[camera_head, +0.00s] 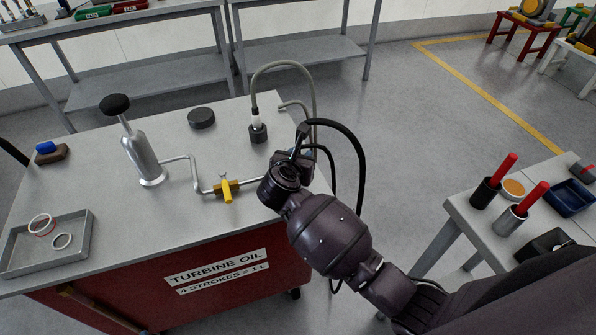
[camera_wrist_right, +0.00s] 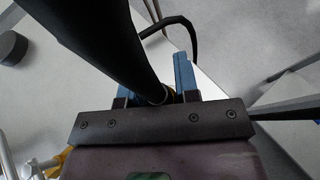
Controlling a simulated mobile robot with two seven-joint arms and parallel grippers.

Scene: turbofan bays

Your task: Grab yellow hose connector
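My right gripper (camera_wrist_right: 152,75) is at the right edge of the cart top in the head view, mostly hidden behind its own wrist. In the right wrist view its two blue fingers stand apart, with a thick black hose (camera_wrist_right: 105,35) crossing in front. A yellow fitting with a handle (camera_head: 226,190) sits on the metal pipe, left of my right wrist. My left gripper is not in view.
The cart (camera_head: 90,190) carries a hand pump (camera_head: 141,155), a black puck (camera_head: 201,118), a grey hose (camera_head: 285,65) in a black holder (camera_head: 258,133), and a tray with rings (camera_head: 82,250). A table (camera_head: 462,215) with red-handled tools stands right. Floor between is clear.

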